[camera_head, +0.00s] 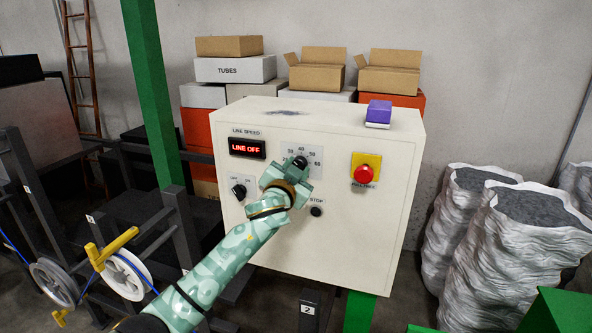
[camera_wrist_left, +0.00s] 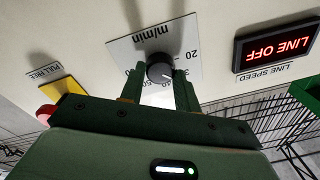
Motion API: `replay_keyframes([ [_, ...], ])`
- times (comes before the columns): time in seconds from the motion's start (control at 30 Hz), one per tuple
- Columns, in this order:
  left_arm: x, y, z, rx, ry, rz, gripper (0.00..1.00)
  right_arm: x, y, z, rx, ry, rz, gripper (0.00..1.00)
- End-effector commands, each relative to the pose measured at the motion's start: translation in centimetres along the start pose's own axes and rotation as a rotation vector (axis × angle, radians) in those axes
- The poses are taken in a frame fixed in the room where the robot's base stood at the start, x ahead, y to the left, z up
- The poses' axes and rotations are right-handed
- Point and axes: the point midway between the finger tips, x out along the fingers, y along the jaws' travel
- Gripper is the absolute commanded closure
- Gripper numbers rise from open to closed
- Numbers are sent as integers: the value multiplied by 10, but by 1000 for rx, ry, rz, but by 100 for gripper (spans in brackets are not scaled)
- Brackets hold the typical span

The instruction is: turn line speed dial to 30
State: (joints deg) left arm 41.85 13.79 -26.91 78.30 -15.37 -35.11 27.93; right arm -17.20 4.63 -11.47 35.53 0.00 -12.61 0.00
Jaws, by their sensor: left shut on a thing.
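The line speed dial (camera_wrist_left: 160,67) is a dark round knob on a light scale plate (camera_wrist_left: 182,36) marked m/min. My left gripper (camera_wrist_left: 160,85) has a finger on each side of the knob and is shut on it. A pale pointer line on the knob runs toward the lower right in the wrist view, but the number it meets is hard to read. In the head view the left gripper (camera_head: 291,174) covers much of the dial (camera_head: 300,162), and the scale numbers show around it. The display (camera_head: 247,149) reads LINE OFF in red. My right gripper is not in view.
On the same cream control box (camera_head: 330,250) are an off/on switch (camera_head: 239,191), a black stop button (camera_head: 316,211) and a red emergency button (camera_head: 363,174) on yellow. A purple-topped block (camera_head: 379,111) sits on the box. Sacks (camera_head: 510,240) stand at the right.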

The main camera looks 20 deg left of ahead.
Motion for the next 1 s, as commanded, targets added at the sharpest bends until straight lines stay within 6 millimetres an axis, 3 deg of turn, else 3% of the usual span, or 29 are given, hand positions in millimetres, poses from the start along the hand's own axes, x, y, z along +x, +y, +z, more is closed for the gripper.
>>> replay_keyframes([
  [0.2, 0, -1, -1, -1, 1, -1, 91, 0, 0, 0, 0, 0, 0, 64],
  [0.23, 0, -1, -1, -1, 1, -1, 62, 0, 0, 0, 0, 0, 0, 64],
  [0.3, 0, -1, -1, -1, 1, -1, 46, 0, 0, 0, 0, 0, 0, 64],
  [0.67, -4, 0, 1, -2, 0, 0, 46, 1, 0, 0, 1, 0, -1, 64],
  [0.83, -28, 1, 2, -1, 2, 0, 46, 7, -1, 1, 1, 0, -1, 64],
  [1.0, -72, 2, 3, -3, 2, 1, 46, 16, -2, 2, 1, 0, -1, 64],
])
